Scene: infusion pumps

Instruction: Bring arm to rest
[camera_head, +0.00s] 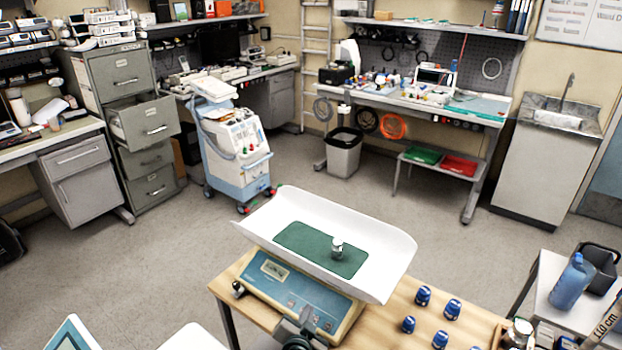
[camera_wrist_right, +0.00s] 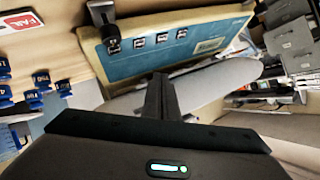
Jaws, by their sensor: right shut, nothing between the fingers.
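My right gripper (camera_head: 303,328) is at the bottom middle of the head view, in front of the blue-and-cream scale (camera_head: 315,300). Its dark fingers (camera_wrist_right: 160,88) are together and empty in the right wrist view, where the scale's front panel (camera_wrist_right: 150,42) lies beyond them. I cannot tell whether the gripper touches the scale. The scale's white pan (camera_head: 385,255) holds a green mat (camera_head: 300,240), with a small metal weight (camera_head: 337,247) standing upright on it. My left gripper is not in view.
Several blue weights (camera_head: 453,308) stand on the wooden table (camera_head: 400,290) right of the scale; they also show at left in the wrist view (camera_wrist_right: 38,80), near a FAIL card (camera_wrist_right: 20,20). A side table with a blue bottle (camera_head: 572,282) stands at right. The floor beyond is open.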

